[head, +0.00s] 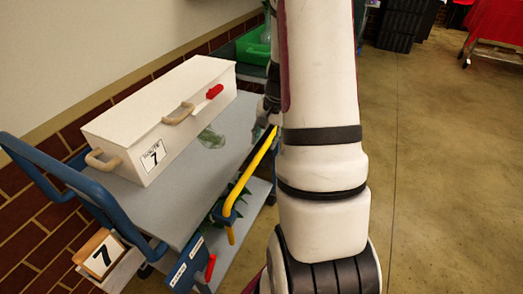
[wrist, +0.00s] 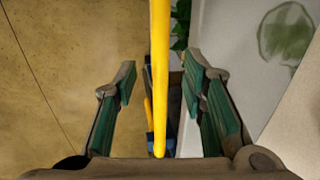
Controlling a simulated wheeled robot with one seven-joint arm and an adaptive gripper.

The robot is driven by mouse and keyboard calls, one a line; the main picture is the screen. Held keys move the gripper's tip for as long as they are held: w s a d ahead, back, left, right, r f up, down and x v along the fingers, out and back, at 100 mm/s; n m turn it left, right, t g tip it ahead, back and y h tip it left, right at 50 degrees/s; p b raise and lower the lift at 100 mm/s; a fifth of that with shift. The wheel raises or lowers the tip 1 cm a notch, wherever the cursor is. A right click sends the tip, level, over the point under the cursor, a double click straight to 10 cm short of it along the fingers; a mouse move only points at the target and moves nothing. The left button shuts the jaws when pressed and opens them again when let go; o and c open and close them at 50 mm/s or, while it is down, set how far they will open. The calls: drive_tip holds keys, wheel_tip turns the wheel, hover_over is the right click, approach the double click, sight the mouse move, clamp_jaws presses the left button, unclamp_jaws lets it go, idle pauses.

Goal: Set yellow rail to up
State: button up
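The yellow rail (head: 251,172) is a thin bar along the right side of the blue cart, in the head view. In the wrist view the yellow rail (wrist: 160,70) runs from the top edge down between my gripper's fingers. My gripper (wrist: 164,98) is open, with green-padded fingers apart on both sides of the rail and a visible gap to each. In the head view my arm hides most of the gripper. I cannot tell whether the rail is latched.
A white box (head: 160,115) with a beige handle and red latch stands on the grey cart top (head: 190,195). Green leaves show under the rail.

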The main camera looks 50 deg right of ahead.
sight(262, 151)
drive_tip(key=f, duration=0.2)
drive_tip(key=w+f, duration=0.1)
drive_tip(key=f, duration=0.1)
drive_tip(key=shift+a+f+b, duration=0.15)
drive_tip(key=shift+f+b, duration=0.2)
drive_tip(key=shift+f, duration=0.05)
clamp_jaws()
